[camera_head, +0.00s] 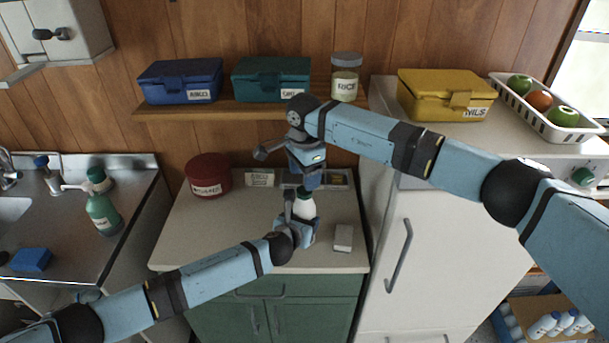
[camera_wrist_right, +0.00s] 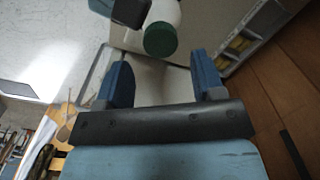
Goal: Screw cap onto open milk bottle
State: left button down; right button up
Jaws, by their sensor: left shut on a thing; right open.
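The white milk bottle (camera_head: 305,209) is held above the counter by my left gripper (camera_head: 300,222), which is shut on it. A dark green cap (camera_wrist_right: 160,39) sits on the bottle's mouth in the right wrist view, with the white bottle (camera_wrist_right: 166,13) behind it. How tightly it is seated cannot be told. My right gripper (camera_head: 307,183) is just above the bottle, pointing down. In the right wrist view its two blue fingers (camera_wrist_right: 163,68) are open and apart, with nothing between them; the cap is beyond their tips.
On the counter (camera_head: 200,235) are a red tin (camera_head: 208,175), a small whitish block (camera_head: 343,238) and a shallow tray (camera_head: 341,179) at the back. A shelf (camera_head: 220,108) above carries boxes and a rice jar (camera_head: 346,78). A fridge (camera_head: 430,250) stands right, a sink left.

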notch_tip(320, 180, up, 3)
jog(key=n, duration=0.3)
jog(key=shift+r, duration=0.2)
jog(key=shift+f, duration=4.05)
jog(key=c, duration=0.9)
jog(key=shift+m, duration=1.6)
jog(key=shift+c, duration=0.2)
